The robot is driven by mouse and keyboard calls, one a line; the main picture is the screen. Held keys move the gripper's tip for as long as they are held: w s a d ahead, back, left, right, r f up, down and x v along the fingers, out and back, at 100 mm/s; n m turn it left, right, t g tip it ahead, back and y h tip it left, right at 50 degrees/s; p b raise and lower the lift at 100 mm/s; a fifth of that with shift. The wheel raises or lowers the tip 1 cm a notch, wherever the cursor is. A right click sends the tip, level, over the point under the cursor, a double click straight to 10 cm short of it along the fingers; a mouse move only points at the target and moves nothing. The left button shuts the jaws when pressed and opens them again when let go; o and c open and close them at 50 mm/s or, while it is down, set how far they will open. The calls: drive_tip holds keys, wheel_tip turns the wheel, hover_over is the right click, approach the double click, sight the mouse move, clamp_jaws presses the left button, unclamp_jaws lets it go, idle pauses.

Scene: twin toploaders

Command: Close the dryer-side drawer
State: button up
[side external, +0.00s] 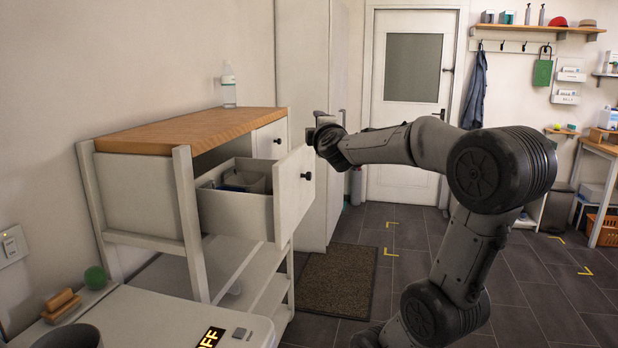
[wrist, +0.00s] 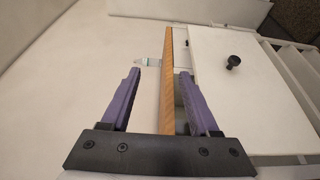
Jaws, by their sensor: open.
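One white drawer (side external: 236,212) stands pulled well out of the wood-topped cabinet, with grey items (side external: 243,181) inside. Its front (side external: 290,205) carries a black knob (side external: 306,176). A second drawer (side external: 270,139) farther along looks closed. No marking shows which is the dryer side. My gripper (side external: 318,130) is above and just beyond the open drawer's front, apart from it. In the wrist view my gripper (wrist: 165,90) has its purple fingers spread with nothing held. A white drawer front (wrist: 260,95) with a black knob (wrist: 233,62) lies right of the fingers there.
The wooden top (side external: 190,130) holds a clear bottle (side external: 228,85) at its far end. A tall white cabinet (side external: 305,80) stands behind. Floor beyond the drawer is open around a mat (side external: 340,283).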

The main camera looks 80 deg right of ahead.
approach(310, 177)
drive_tip(key=a, duration=0.2)
drive_tip(key=x, duration=1.3)
drive_tip(key=shift+s+d, duration=0.15)
drive_tip(key=shift+s, duration=0.1)
drive_tip(key=shift+c, duration=0.2)
clamp_jaws()
idle(0.6)
